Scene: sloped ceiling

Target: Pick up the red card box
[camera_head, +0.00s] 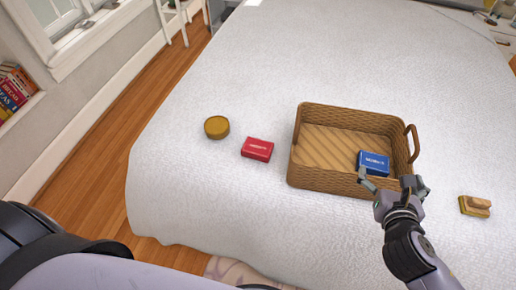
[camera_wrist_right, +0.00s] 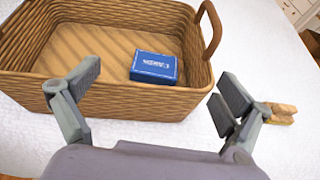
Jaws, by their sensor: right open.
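The red card box (camera_head: 257,149) lies flat on the white bedspread, left of the wicker basket and apart from it. It does not show in the right wrist view. My right gripper (camera_head: 393,183) is open and empty at the near right edge of the basket; its two spread fingers also show in the right wrist view (camera_wrist_right: 153,98). In the head view, a dark arm part of mine is at the lower left, but my left gripper's fingers are not visible.
A wicker basket (camera_head: 294,163) with a handle holds a blue card box (camera_head: 374,163); that box also shows in the right wrist view (camera_wrist_right: 153,68). A round yellow-brown tin (camera_head: 216,127) lies left of the red box. A small wooden object (camera_head: 475,206) lies at right. Bed (camera_head: 270,60) is otherwise mostly clear.

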